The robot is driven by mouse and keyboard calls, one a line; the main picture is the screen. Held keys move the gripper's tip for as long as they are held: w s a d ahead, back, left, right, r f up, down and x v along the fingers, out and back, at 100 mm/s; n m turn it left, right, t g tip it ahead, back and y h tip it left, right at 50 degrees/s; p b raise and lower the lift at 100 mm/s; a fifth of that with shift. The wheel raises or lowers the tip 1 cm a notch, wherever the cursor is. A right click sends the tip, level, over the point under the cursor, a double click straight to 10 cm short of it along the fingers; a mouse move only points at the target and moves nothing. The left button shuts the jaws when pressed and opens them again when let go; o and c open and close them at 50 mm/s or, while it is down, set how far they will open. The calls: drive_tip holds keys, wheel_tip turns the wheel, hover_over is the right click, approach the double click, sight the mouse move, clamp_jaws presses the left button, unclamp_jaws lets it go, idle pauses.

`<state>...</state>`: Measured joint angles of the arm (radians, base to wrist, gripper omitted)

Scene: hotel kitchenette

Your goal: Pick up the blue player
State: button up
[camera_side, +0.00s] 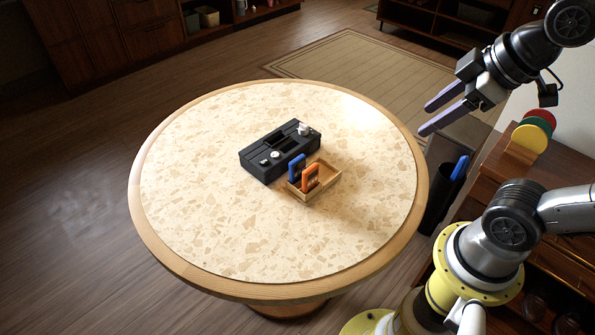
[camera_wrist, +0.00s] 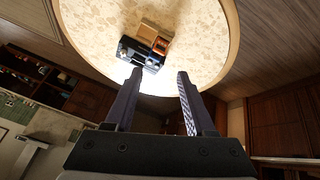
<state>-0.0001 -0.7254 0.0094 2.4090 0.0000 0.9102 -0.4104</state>
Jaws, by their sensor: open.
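A small blue player-like item (camera_side: 297,168) stands upright in a low wooden tray (camera_side: 329,181) on the round table. A similar orange item (camera_side: 310,177) stands beside it, nearer the side camera. The wrist view shows the orange item (camera_wrist: 160,46) in the tray (camera_wrist: 150,29), but I cannot pick out the blue one clearly there. My gripper (camera_side: 425,119) is open and empty, raised in the air beyond the table's right edge, well apart from the tray. Its two fingers (camera_wrist: 159,74) also show apart in the wrist view.
A dark box-shaped device (camera_side: 279,150) with pale knobs stands against the tray's left side. The rest of the round table (camera_side: 220,225) is clear. A wooden cabinet (camera_side: 490,170) with coloured discs (camera_side: 537,122) on top stands at right, near a dark bin (camera_side: 443,185).

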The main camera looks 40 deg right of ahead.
drive_tip(key=w+r+n, duration=0.3)
drive_tip(key=w+n, duration=0.1)
drive_tip(key=w, duration=0.1)
drive_tip(key=n+g, duration=0.6)
drive_tip(key=n, duration=0.3)
hover_over(299, 167)
drive_tip(key=f, duration=2.7)
drive_tip(key=shift+w+d+f, duration=0.3)
drive_tip(key=shift+w+d, duration=0.05)
drive_tip(key=shift+w, duration=0.05)
drive_tip(key=shift+f, duration=3.05)
clamp_jaws()
